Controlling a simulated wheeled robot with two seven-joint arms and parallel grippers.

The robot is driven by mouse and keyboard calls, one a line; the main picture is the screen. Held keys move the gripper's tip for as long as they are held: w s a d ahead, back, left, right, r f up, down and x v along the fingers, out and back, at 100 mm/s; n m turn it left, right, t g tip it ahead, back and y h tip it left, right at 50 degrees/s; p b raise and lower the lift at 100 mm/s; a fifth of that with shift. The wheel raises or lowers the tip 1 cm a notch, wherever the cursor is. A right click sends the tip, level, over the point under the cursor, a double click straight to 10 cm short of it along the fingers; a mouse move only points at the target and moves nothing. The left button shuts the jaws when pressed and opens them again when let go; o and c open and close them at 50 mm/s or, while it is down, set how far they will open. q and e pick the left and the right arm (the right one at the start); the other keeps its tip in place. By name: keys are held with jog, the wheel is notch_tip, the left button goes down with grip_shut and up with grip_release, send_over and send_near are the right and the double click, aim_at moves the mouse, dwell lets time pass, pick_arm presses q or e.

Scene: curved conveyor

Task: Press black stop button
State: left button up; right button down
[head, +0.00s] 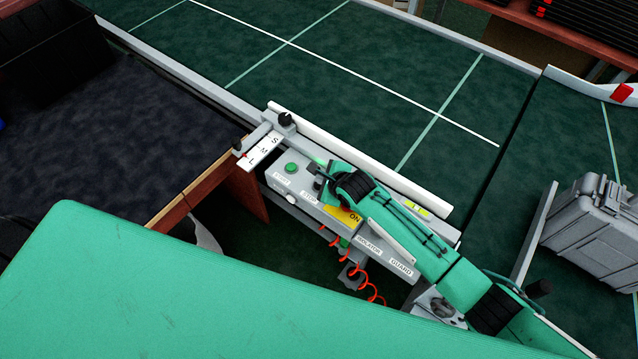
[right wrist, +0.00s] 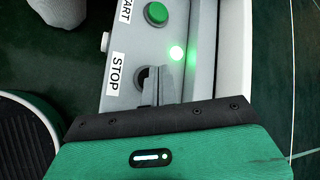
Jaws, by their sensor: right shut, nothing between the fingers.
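The black stop button (right wrist: 142,76) is beside the STOP label (right wrist: 115,74) on the grey control box, mostly hidden behind my fingertips in the right wrist view. My right gripper (right wrist: 156,82) is shut and empty, with its fingertips over the button. I cannot tell whether they touch it. In the head view my right gripper (head: 326,178) reaches down to the control box (head: 283,183) near the STOP label and hides the button. My left gripper is not in view.
The green start button (head: 291,168) is on the same box, and it also shows in the right wrist view (right wrist: 156,13). A green light (right wrist: 176,53) glows near the stop button. The conveyor (head: 330,60) lies behind. A grey case (head: 595,225) sits at the right.

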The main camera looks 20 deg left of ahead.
jog(key=shift+f, duration=0.1)
dwell(0.5)
jog(key=shift+f, duration=0.3)
jog(key=shift+f, duration=0.45)
dwell(0.7)
jog(key=shift+r, duration=0.15)
jog(key=shift+r+p, duration=0.7)
jog(key=shift+p, duration=0.15)
notch_tip(320, 180, up, 5)
jog(key=p, duration=0.5)
jog(key=shift+r, duration=0.1)
